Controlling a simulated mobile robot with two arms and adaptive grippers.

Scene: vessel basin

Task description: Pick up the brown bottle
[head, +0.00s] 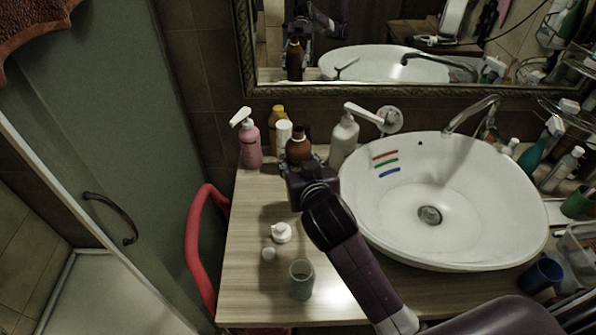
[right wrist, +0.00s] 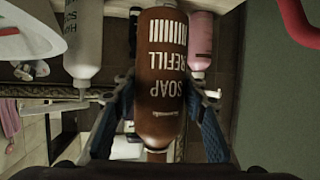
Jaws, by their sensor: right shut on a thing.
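The brown bottle (head: 299,146) is at the back left of the wooden counter, just beyond my right gripper (head: 306,170) in the head view. In the right wrist view the brown bottle (right wrist: 162,75), with white "SOAP REFILL" lettering upside down, is between the two blue fingers of my right gripper (right wrist: 158,100). The fingers are shut on its sides. The gripper hides the bottle's lower part in the head view, so I cannot tell whether its base touches the counter. My left gripper is not in view.
A pink pump bottle (head: 250,141), a yellow bottle (head: 276,118) and a white bottle (head: 284,133) stand left of it. A white pump bottle (head: 344,141) is right, beside the basin (head: 500,225).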

